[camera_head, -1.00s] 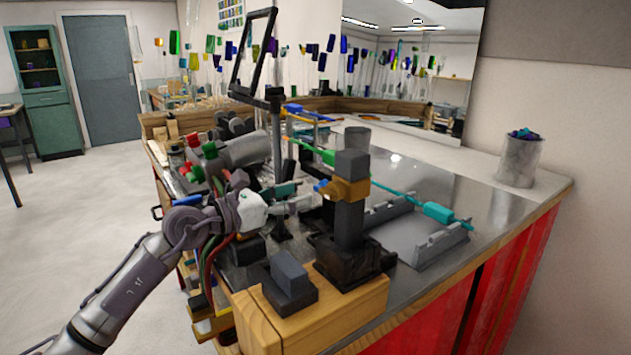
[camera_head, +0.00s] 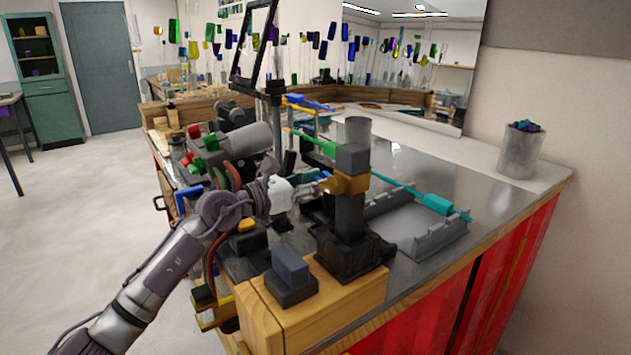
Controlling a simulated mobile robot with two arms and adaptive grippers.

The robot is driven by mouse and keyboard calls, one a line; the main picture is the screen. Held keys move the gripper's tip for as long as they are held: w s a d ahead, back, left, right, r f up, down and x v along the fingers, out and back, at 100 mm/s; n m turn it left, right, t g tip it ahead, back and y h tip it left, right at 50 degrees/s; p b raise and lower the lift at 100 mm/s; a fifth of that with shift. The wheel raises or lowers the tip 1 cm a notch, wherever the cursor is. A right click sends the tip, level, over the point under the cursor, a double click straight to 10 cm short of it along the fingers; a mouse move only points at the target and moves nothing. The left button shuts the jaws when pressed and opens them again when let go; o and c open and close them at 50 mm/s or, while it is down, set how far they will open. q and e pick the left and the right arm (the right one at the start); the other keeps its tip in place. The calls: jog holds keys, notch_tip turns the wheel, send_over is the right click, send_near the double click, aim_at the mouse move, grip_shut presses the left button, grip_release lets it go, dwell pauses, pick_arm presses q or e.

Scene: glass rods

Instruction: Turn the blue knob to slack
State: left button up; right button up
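A dark upright post (camera_head: 349,218) stands on a black base on the wooden block. A brass-coloured clamp (camera_head: 348,184) wraps around the post. My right gripper is not in view.
A glass rod with a green piece (camera_head: 330,150) and a teal piece (camera_head: 437,204) passes behind the post. A grey tray (camera_head: 425,235) lies to the right. A small dark block (camera_head: 291,273) sits on the wooden block (camera_head: 340,308). A burner (camera_head: 240,142) and hoses crowd the left.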

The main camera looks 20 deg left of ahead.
pick_arm(q)
jog(key=shift+c, duration=0.5)
jog(key=shift+r+n+p, duration=0.15)
jog(key=shift+n+p, duration=0.25)
jog(key=shift+p, duration=0.25)
jog(key=n+p, duration=0.6)
jog(key=p, duration=0.1)
jog(key=n+p, duration=0.6)
jog(key=p, duration=0.1)
jog(key=shift+w+a, duration=0.15)
jog(key=shift+f+n+p, duration=0.2)
jog(key=shift+n+p, duration=0.95)
jog(key=shift+n, duration=0.15)
jog(key=shift+f+n+p, duration=0.15)
jog(key=shift+n+p, duration=0.95)
jog(key=shift+n, duration=0.2)
jog(key=o, duration=1.1)
jog(key=shift+c, duration=0.2)
